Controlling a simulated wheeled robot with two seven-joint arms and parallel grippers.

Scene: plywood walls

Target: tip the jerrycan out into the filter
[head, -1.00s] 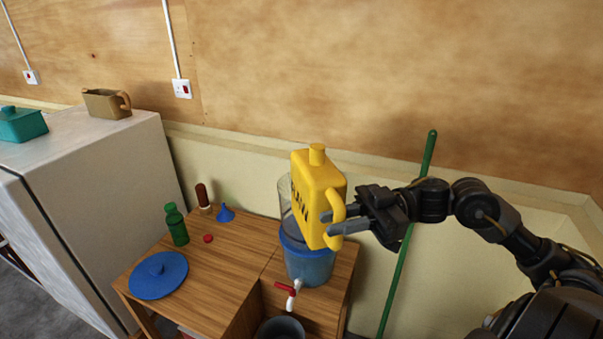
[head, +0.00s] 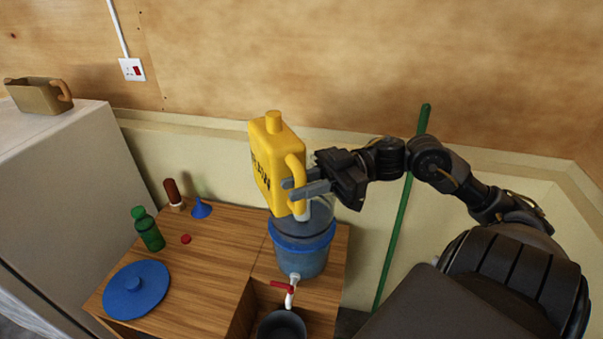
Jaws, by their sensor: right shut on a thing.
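The yellow jerrycan (head: 272,165) is upright or nearly so, with its cap-like spout on top and its handle to the right. My right gripper (head: 300,188) is shut on the jerrycan's handle and holds it up in front of the filter's upper part. The filter (head: 303,247) is a clear container with a blue band and a bluish lower part, standing on the wooden table. Its red-and-white tap (head: 288,289) points to the front. My left gripper is not in view.
A blue lid (head: 136,288), a green bottle (head: 148,229), a red cap (head: 186,239), a blue funnel (head: 201,207) and a brown bottle (head: 174,193) are on the table (head: 215,255). A dark pot (head: 282,325) is below the tap. A green pole (head: 402,210) leans on the wall.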

